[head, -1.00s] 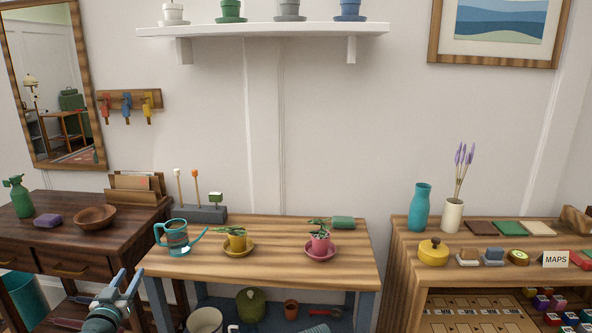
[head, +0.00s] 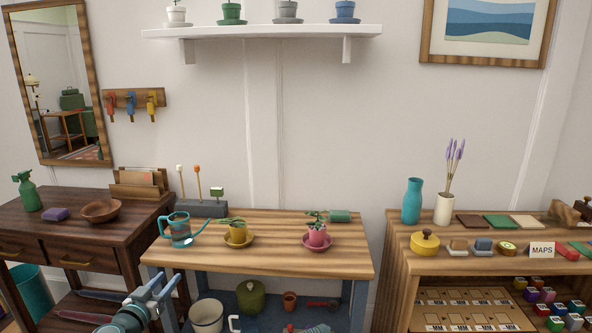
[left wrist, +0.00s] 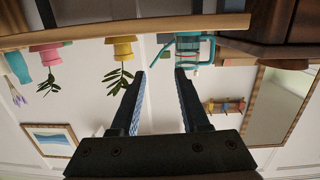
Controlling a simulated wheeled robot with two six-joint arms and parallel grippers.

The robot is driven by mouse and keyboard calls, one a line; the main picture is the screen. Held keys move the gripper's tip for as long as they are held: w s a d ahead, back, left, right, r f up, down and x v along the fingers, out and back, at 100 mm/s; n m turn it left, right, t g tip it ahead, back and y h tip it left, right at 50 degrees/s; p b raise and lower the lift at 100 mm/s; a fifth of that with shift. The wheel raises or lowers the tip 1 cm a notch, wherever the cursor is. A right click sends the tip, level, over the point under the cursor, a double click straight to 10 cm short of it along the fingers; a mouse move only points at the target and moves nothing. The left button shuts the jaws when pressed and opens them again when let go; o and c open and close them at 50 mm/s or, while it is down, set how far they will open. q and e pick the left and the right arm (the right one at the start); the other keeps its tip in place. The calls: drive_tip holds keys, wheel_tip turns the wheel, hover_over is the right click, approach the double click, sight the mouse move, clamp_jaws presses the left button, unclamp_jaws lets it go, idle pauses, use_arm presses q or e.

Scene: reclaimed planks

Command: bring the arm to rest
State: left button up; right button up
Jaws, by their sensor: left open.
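My left gripper (head: 165,282) is at the lower left of the head view, in front of the left end of the light wooden table (head: 290,262). Its jaws are apart with nothing between them. In the left wrist view, which is upside down, the two open fingers (left wrist: 160,72) point toward the table's edge, with bare wall between them. A teal watering can (head: 180,232) stands on the table's left end; it also shows beyond the fingers in the left wrist view (left wrist: 190,44). My right gripper is out of view.
A yellow pot (head: 237,232) and a pink pot (head: 317,236) stand on saucers on the table. A dark desk (head: 75,236) with a wooden bowl (head: 101,210) is at left. A cabinet (head: 395,276) is at right. The table's front middle is clear.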

use_arm(q)
drive_tip(key=s+d+f+m+g+h, duration=0.25)
drive_tip(key=d+f+g, duration=0.3)
drive_tip(key=d, duration=0.65)
drive_tip(key=s+d+f+m+g+h, duration=0.25)
drive_tip(key=d+f+g, duration=0.35)
drive_tip(key=d, duration=0.7)
drive_tip(key=s+d+f+n+g+y, duration=0.1)
drive_tip(key=s+f+g+y, duration=0.25)
drive_tip(key=s, duration=0.45)
drive_tip(key=s+d+f+n+g+y, duration=0.1)
drive_tip(key=s+d+f+g+y, duration=0.1)
drive_tip(key=s+f+y, duration=0.4)
wheel_tip(320, 180, up, 30)
drive_tip(key=s+h+p, duration=0.1)
drive_tip(key=p, duration=2.8)
drive_tip(key=shift+r, duration=0.2)
drive_tip(key=shift+a+h, duration=0.1)
drive_tip(key=shift+h, duration=0.15)
